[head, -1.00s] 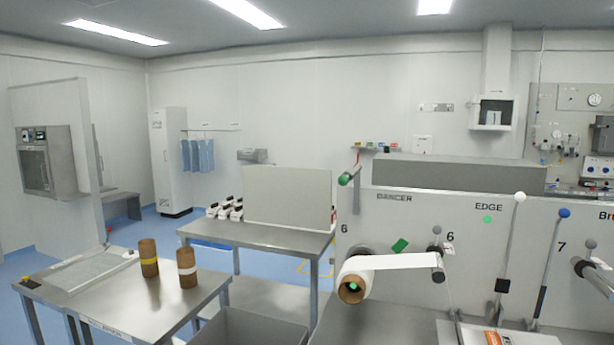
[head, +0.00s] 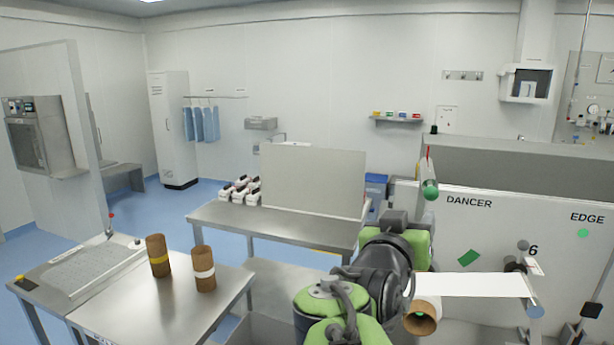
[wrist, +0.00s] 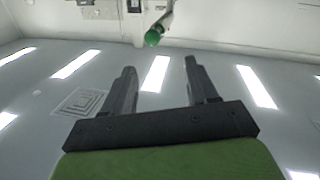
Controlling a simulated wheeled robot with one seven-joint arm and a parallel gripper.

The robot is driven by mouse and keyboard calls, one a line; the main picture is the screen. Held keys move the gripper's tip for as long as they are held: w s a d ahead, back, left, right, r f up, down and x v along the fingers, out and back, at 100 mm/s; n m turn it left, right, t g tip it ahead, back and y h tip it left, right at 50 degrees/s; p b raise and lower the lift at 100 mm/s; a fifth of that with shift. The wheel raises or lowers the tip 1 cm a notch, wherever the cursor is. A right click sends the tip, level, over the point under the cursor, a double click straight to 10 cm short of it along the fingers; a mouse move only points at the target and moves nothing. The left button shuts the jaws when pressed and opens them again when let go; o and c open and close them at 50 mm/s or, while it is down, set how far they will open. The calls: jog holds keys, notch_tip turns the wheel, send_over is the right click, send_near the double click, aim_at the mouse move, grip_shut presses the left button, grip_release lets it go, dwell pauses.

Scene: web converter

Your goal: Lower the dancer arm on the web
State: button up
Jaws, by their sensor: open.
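The dancer arm shows as a lever with a green end (head: 429,190), beside the DANCER label on the white machine panel (head: 490,225). The green end is raised near the panel's top left corner. In the wrist view the dancer's green end (wrist: 152,38) is beyond and between the fingertips of my gripper (wrist: 160,66). The white web (head: 475,285) runs from a cored roll (head: 422,318) to a roller (head: 530,290) at the right. My arm hides part of the roll and panel edge.
A steel table (head: 130,318) with two brown cores stands at lower left. A shelf with small coloured items (head: 397,119) is on the back wall. Blue floor is open at the left.

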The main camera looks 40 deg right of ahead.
aim_at(430, 196)
jog(key=p+x, duration=0.1)
jog(key=x, duration=0.4)
jog(key=s+p+x, duration=0.1)
jog(key=p+x, duration=0.1)
jog(key=x, duration=0.2)
jog(key=p+x, duration=0.2)
jog(key=x, duration=0.3)
jog(key=shift+s+d+r, duration=0.2)
jog(key=shift+s+d, duration=0.1)
jog(key=shift+d, duration=0.2)
jog(key=shift+w+d+f, duration=0.15)
jog(key=shift+w+d, duration=0.1)
jog(key=shift+d, duration=0.05)
jog(key=shift+a, duration=0.1)
jog(key=shift+c, duration=1.4)
grip_shut()
